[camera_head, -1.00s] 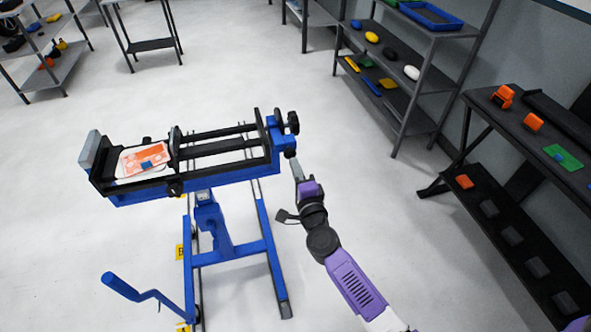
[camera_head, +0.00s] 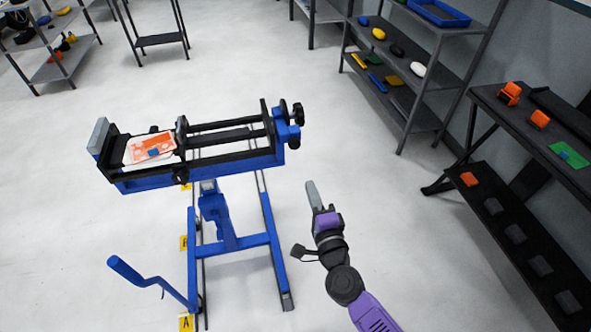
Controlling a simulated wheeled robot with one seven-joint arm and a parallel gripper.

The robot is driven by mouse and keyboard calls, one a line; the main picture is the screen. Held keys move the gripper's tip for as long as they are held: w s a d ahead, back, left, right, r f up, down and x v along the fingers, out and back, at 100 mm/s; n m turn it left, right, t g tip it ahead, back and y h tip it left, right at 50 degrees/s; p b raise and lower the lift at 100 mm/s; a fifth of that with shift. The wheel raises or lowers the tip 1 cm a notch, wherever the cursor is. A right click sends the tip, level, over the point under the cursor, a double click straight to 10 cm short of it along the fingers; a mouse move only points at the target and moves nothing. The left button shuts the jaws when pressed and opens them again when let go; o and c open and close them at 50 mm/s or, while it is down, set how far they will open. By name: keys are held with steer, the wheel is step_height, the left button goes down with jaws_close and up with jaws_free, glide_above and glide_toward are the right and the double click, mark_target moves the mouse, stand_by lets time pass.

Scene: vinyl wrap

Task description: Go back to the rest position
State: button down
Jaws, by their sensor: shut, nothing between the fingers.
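My gripper (camera_head: 314,195) is at the lower middle right of the head view, over open floor. Its grey fingers are shut together with nothing between them. It is apart from the blue and black vise stand (camera_head: 228,238), to the right of its frame. In the clamp's left end lies a white and orange printed sheet (camera_head: 151,148) with a small blue piece (camera_head: 154,153) on it. Black knobs (camera_head: 296,113) sit at the clamp's right end.
A shelf rack (camera_head: 410,118) with coloured items stands at the back right. A dark workbench (camera_head: 484,95) with orange tools is at the right. A blue crank handle (camera_head: 125,268) sticks out at the lower left. The floor between stand and bench is clear.

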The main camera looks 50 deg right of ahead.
steer(key=s+a+r+n+t+y, duration=0.25)
steer(key=s+a+r+n, duration=0.35)
steer(key=n, duration=0.4)
steer(key=s+a+r+n+g+y, duration=0.1)
steer(key=s+a+n+y, duration=0.2)
steer(key=s+a+n, duration=0.3)
steer(key=s+a+r+n+g+y, duration=0.1)
steer(key=s+a+n+y, duration=0.3)
steer(key=s, duration=0.9)
steer(key=a+r+n, duration=0.1)
steer(key=a+n, duration=0.2)
steer(key=n, duration=0.1)
steer(key=shift+n+g, duration=0.35)
steer(key=shift+n, duration=0.05)
